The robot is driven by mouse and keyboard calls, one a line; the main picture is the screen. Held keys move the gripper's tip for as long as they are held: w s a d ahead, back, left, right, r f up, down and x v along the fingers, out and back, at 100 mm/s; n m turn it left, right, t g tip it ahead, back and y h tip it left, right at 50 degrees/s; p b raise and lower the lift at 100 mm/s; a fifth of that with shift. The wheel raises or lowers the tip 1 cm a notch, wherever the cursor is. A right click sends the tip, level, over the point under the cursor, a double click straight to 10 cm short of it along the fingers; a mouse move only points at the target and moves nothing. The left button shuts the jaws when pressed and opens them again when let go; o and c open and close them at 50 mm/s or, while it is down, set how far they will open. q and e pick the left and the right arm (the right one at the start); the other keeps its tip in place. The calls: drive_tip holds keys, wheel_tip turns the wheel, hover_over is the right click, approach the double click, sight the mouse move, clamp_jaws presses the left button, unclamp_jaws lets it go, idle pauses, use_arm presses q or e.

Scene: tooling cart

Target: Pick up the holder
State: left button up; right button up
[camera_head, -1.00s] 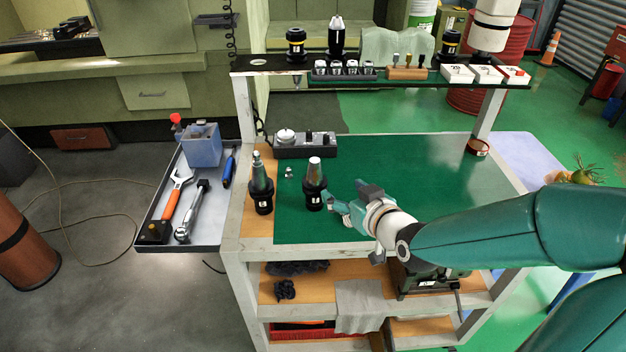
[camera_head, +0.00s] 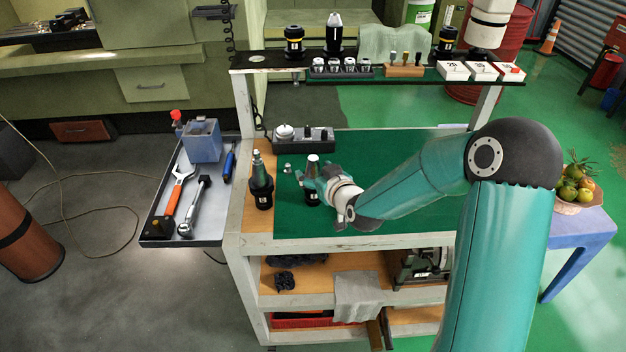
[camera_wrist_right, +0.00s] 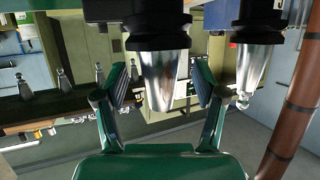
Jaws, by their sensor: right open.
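A tool holder (camera_head: 312,170) with a silver cone and a black collar stands upright on the green mat. My right gripper (camera_head: 318,181) is open at this holder. In the right wrist view, which looks upside down, the holder's cone (camera_wrist_right: 168,78) lies between the two spread fingers of the right gripper (camera_wrist_right: 160,84), with gaps at the sides. A second holder (camera_head: 261,178) stands to the left, on the wooden strip at the mat's edge; it also shows in the right wrist view (camera_wrist_right: 251,68). My left gripper is out of view.
The side tray (camera_head: 210,236) on the left holds tools and a blue box (camera_head: 203,142). An upper shelf crosses behind. The mat's right part is largely clear.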

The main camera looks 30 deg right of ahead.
drive_tip(key=shift+x, duration=0.9)
clamp_jaws()
drive_tip(key=shift+w+r, duration=0.1)
drive_tip(key=shift+r, duration=0.1)
